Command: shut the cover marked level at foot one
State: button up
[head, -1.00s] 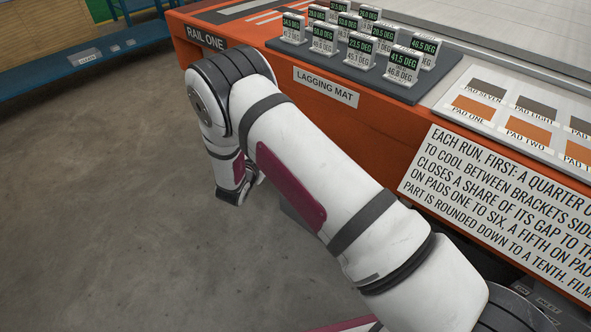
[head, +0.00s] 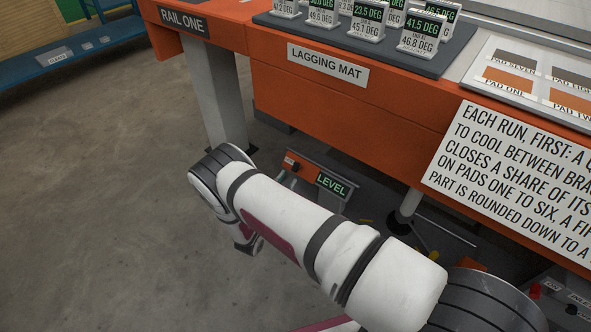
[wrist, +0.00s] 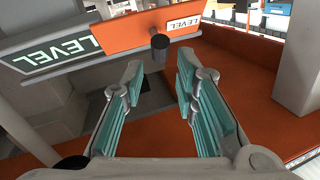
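The orange cover (head: 292,163) with a small white label is low by the bench leg, beside the lit green LEVEL display (head: 333,185), which shows uncovered. In the wrist view the orange cover (wrist: 122,36) carries a white LEVEL label (wrist: 183,23), and the display (wrist: 52,55) is to its left. A dark round knob (wrist: 160,42) sticks out from the cover. My gripper (wrist: 158,66) is open and empty, its fingertips just short of the knob, one on each side in the picture.
The orange bench (head: 330,110) overhangs the unit, with a grey leg (head: 217,100) marked rail one above. Another foot (head: 405,212) stands to the right. Open floor (head: 100,220) is at the left. Gauges and pads are on the bench top.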

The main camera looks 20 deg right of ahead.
aim_at(294, 170)
jog(key=b+x, duration=0.2)
jog(key=x, duration=0.6)
grip_shut()
